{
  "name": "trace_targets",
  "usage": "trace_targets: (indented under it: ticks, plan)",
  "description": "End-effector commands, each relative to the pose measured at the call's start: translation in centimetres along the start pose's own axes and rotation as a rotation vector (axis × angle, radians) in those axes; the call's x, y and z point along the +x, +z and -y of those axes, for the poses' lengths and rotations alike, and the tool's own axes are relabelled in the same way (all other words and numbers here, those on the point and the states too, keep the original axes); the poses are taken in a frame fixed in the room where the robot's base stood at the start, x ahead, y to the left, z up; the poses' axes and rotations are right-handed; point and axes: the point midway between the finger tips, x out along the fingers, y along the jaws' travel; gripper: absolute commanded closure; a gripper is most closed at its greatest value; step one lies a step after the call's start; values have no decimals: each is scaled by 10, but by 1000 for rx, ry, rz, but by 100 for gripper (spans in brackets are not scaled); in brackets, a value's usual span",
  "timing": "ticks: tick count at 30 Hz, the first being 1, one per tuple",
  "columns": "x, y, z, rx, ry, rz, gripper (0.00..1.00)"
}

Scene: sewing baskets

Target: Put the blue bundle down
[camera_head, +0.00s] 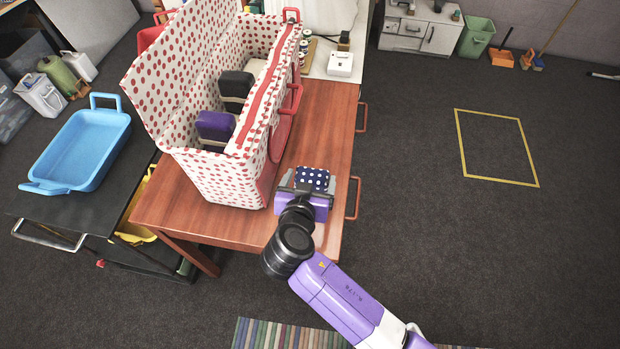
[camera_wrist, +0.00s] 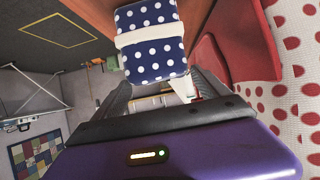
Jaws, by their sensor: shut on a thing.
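The blue bundle (camera_head: 312,178) is dark blue cloth with white dots. In the wrist view the bundle (camera_wrist: 157,62) shows a pale band around it, and its near end is between my gripper's fingers. My gripper (camera_head: 306,190) is shut on it, over the front right part of the wooden table (camera_head: 325,120). I cannot tell whether the bundle touches the tabletop. The gripper's fingers also show in the wrist view (camera_wrist: 160,90).
A large red-dotted white sewing basket (camera_head: 222,180) stands open just left of my gripper, holding a purple bundle (camera_head: 215,126) and a black bundle (camera_head: 236,84). Red handles (camera_head: 353,198) stick out from the table's right side. Bare tabletop lies behind the gripper. A blue tray (camera_head: 85,150) is at left.

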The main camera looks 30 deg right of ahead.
Motion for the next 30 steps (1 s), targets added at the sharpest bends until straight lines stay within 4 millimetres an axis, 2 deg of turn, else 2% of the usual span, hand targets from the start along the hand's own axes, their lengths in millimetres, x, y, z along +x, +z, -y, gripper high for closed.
trace_targets:
  ticks: [4, 5, 7, 17, 23, 30]
  plan:
    - [1, 2, 0, 0, 0, -1, 80]
    - [1, 2, 0, 0, 0, 0, 12]
    - [1, 1, 0, 0, 0, 0, 0]
    - [-2, -2, 0, 0, 0, 0, 0]
    - [-32, 1, 1, 1, -4, -1, 0]
    - [-82, 0, 1, 0, -4, -2, 0]
